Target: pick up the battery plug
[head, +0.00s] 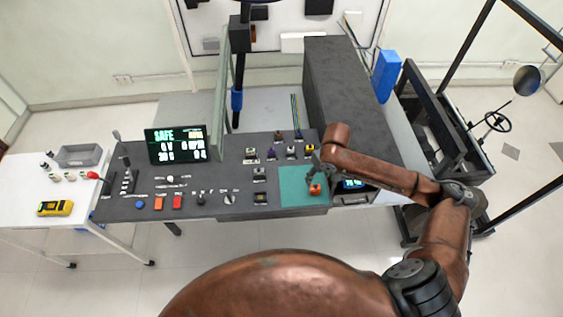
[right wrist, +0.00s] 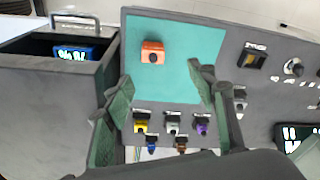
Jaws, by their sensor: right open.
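An orange plug with a dark round spot on it, which looks like the battery plug (head: 315,190), lies on the teal mat (head: 291,187) at the right part of the dark console. It also shows in the right wrist view (right wrist: 153,51), on the same teal mat (right wrist: 190,30). My right gripper (head: 312,170) is open and empty, above the console near the mat. In the right wrist view its two fingers (right wrist: 163,75) are spread, and the plug shows beyond the fingertips, apart from them. My left gripper is not in view.
Several coloured plugs (right wrist: 172,124) sit in a row beside the mat. A dark box with a handle and a blue-lit display (right wrist: 73,54) stands by the mat. The console (head: 225,200) carries a SAFE screen (head: 177,144), buttons and levers. A side table (head: 25,175) holds a yellow device (head: 55,208).

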